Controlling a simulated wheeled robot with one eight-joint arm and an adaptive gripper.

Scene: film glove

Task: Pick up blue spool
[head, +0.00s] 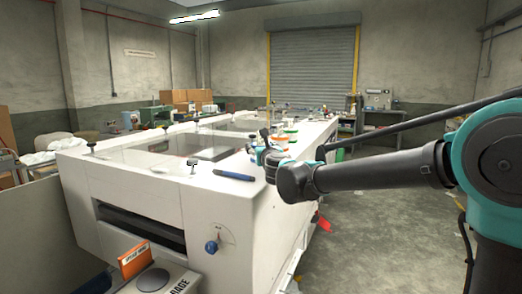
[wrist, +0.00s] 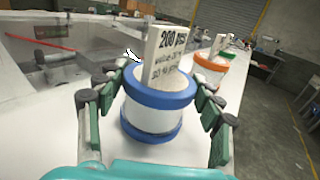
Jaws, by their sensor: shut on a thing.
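The blue spool (wrist: 158,99) is a white cylinder with blue rims, standing upright in the wrist view. A white card with printed text (wrist: 165,50) sticks up from its top. My gripper (wrist: 160,112) has a finger on each side of the spool and is shut on it. The spool's base appears close to the white surface; I cannot tell whether it touches. In the head view my gripper (head: 265,152) is at the right edge of the white machine top, and the spool is mostly hidden there.
An orange-rimmed spool (wrist: 211,68) and a green-rimmed one (wrist: 230,56) stand behind the blue spool. A dark blue tool (head: 233,175) lies on the white machine (head: 215,197). Open floor (head: 385,215) lies to the right of the machine.

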